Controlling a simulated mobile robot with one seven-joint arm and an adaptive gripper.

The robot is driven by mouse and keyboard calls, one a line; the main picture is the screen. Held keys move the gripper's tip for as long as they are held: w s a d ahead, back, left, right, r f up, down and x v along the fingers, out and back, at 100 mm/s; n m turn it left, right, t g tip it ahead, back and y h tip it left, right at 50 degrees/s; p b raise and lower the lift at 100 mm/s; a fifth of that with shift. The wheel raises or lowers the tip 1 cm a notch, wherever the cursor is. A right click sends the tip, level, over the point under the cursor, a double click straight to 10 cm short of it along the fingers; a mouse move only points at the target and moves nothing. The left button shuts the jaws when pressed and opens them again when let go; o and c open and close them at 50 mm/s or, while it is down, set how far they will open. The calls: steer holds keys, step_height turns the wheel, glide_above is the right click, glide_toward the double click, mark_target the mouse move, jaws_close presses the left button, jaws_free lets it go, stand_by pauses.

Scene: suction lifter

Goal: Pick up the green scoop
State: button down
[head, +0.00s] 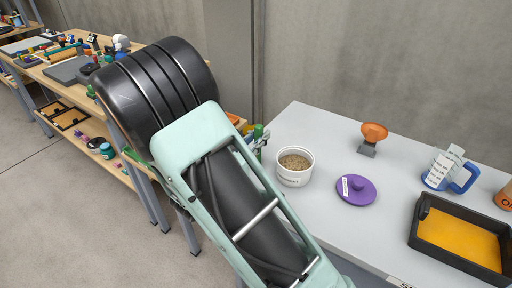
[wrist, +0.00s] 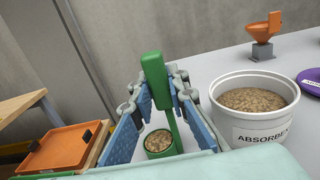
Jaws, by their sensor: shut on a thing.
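The green scoop (wrist: 152,68) stands upright in the wrist view, its thick handle on top. Its round green cup (wrist: 159,154) is below and holds brown granules. My gripper (wrist: 164,82) is shut on the scoop's handle, with a blue-padded finger on each side. In the head view my arm hides most of the gripper, and only a bit of green (head: 258,131) shows beside it. A white tub of brown granules (wrist: 253,125) with a label reading "ABSORBEN" stands to the right of the scoop. The tub also shows in the head view (head: 294,179).
On the grey table (head: 309,128) are a purple lid (head: 357,191), an orange scoop-like piece on a grey stand (head: 374,132), a blue-handled jug (head: 440,170) and a black tray with orange inside (head: 458,238). Wooden benches (head: 118,168) with clutter stand left. A wall is behind.

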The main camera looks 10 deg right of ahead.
steer(key=shift+r, duration=0.2)
steer(key=shift+r, duration=1.15)
steer(key=s+a+r+p, duration=0.2)
steer(key=s+r, duration=0.8)
steer(key=s, duration=0.3)
steer(key=shift+s+r, duration=0.15)
steer(key=shift+s, duration=0.15)
steer(key=shift+s+a, duration=0.1)
